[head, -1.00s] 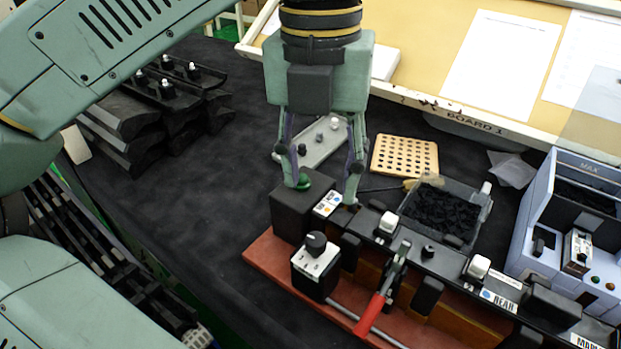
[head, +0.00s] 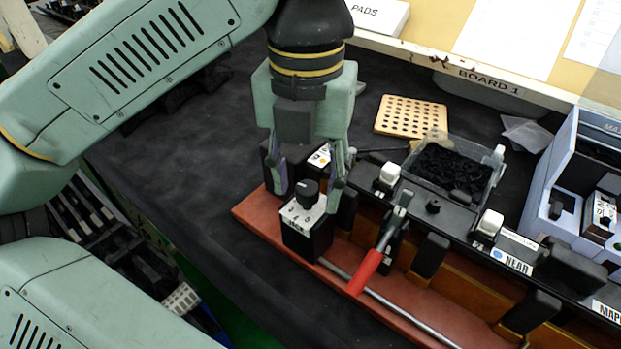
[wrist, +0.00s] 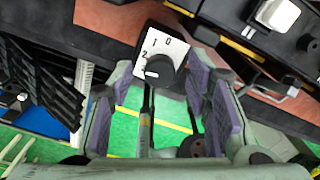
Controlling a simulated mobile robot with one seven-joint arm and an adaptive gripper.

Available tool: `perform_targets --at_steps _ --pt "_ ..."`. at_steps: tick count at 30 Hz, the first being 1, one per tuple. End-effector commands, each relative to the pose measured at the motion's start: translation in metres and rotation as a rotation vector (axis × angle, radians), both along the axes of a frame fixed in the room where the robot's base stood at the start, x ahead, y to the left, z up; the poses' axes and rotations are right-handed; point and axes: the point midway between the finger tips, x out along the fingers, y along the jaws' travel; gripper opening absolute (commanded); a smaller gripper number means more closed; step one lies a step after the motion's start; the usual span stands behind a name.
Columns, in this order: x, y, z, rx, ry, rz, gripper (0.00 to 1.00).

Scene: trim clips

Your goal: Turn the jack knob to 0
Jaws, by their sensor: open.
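The jack knob (head: 307,188) is a round black knob on the white top plate of a small black box (head: 306,234). In the wrist view the knob (wrist: 162,70) sits beside printed 0, 1 and 2. A pale mark on the knob's left side lies nearer the 2 than the 0. My gripper (head: 309,197) is open, pointing down, with one finger on each side of the knob in the head view. It also shows in the wrist view (wrist: 160,88), with purple-grey pads. I cannot tell whether the fingers touch the knob.
A red-handled toggle clamp (head: 368,268) and a metal rod (head: 400,316) lie right of the box on the red base (head: 262,226). White rocker switches (head: 389,175) line the black rail behind. A bin of black bits (head: 452,168) stands farther back.

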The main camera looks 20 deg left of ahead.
Motion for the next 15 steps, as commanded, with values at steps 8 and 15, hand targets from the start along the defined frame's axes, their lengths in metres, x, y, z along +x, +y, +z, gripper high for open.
perform_targets --at_steps 8,15 --pt "0.0001 -0.0001 0.0006 0.000 0.000 0.000 0.34" --pt "0.0001 -0.0001 0.0006 0.000 0.000 0.000 0.18"
